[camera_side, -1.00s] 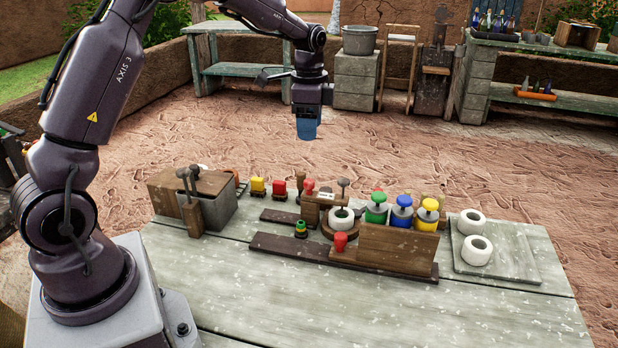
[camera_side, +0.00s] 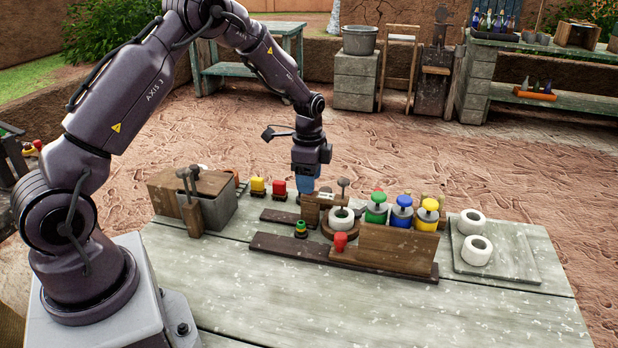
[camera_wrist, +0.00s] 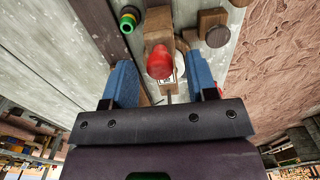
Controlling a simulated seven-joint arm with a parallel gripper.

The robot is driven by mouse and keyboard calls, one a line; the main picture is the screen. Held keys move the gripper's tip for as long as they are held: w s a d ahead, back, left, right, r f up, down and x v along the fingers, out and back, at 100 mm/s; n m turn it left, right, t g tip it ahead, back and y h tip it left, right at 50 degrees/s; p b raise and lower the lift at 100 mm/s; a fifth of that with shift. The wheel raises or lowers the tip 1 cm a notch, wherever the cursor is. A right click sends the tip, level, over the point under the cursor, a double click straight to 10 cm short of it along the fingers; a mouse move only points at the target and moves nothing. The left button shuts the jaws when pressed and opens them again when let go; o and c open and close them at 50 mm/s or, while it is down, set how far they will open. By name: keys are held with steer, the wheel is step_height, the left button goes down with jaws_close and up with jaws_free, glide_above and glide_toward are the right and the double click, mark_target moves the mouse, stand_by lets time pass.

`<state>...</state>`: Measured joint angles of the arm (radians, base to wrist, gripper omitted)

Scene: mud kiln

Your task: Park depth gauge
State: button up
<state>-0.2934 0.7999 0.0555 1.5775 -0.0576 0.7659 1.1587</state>
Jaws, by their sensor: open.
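My gripper (camera_side: 305,186) has come down over the back of the workbench. In the wrist view my gripper (camera_wrist: 160,78) is open, with one blue finger on each side of a red knob (camera_wrist: 159,62); I cannot tell whether they touch. The knob tops a wooden block (camera_wrist: 158,22) with a white label and a thin metal rod, which looks like the depth gauge. In the side view the block (camera_side: 325,199) shows beside the fingers, and its red knob is hidden by my gripper.
A white ring (camera_side: 341,219) sits right of the block. Green (camera_side: 376,207), blue (camera_side: 401,210) and yellow (camera_side: 428,210) knobbed pieces stand behind a wooden board (camera_side: 398,250). Another red knob (camera_side: 340,241) is in front. The front bench is clear.

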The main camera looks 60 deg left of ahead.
steer(key=shift+f, duration=0.1)
jaws_close()
steer(key=s+a, duration=0.7)
steer(key=shift+s+a, duration=0.25)
jaws_free()
step_height(320, 180, up, 13)
stand_by(0.6)
